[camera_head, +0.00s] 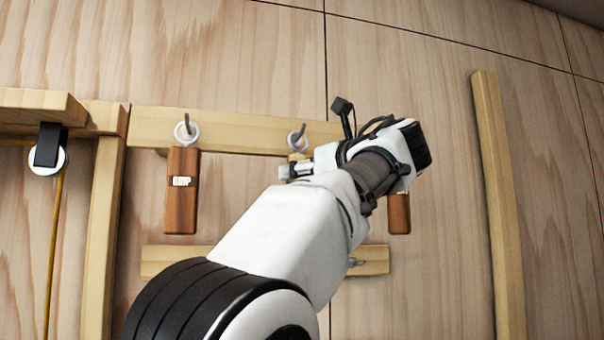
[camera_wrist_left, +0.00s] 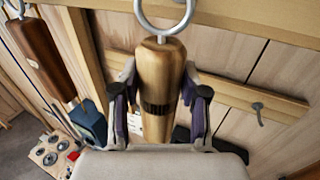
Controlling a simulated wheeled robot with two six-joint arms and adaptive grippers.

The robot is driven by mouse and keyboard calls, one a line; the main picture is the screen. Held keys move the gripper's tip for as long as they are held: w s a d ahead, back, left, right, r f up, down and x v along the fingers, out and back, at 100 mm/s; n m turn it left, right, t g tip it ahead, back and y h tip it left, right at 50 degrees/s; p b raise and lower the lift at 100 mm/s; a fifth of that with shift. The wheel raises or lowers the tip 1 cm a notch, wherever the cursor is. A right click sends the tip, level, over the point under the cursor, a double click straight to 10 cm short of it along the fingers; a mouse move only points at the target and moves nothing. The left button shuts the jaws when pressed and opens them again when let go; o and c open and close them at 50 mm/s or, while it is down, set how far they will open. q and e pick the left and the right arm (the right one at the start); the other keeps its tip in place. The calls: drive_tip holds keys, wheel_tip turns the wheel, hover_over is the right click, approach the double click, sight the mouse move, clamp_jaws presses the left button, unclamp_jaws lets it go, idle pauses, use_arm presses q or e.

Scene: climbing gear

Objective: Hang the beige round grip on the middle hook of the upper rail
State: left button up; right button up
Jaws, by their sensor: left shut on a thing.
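The beige round grip (camera_wrist_left: 160,75) is upright in the left wrist view, with a metal ring at its top and a dark band around its body. My left gripper (camera_wrist_left: 160,112) is shut on its lower part, one finger on each side. In the head view my left gripper (camera_head: 287,171) is at the upper rail (camera_head: 245,134), mostly hidden by my arm. Only the top of the grip shows there. A pale ring (camera_head: 297,139) shows at the middle hook (camera_head: 301,129); I cannot tell whether the hook passes through it. My right gripper is out of view.
A brown block (camera_head: 181,190) hangs from the left hook of the upper rail. Another brown block (camera_head: 399,214) shows to the right, partly behind my arm. A lower rail (camera_head: 170,261) runs below. A shelf with a pulley (camera_head: 44,160) is at far left.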

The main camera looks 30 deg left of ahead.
use_arm(q)
drive_tip(key=o, duration=1.3)
drive_tip(key=shift+a, duration=0.1)
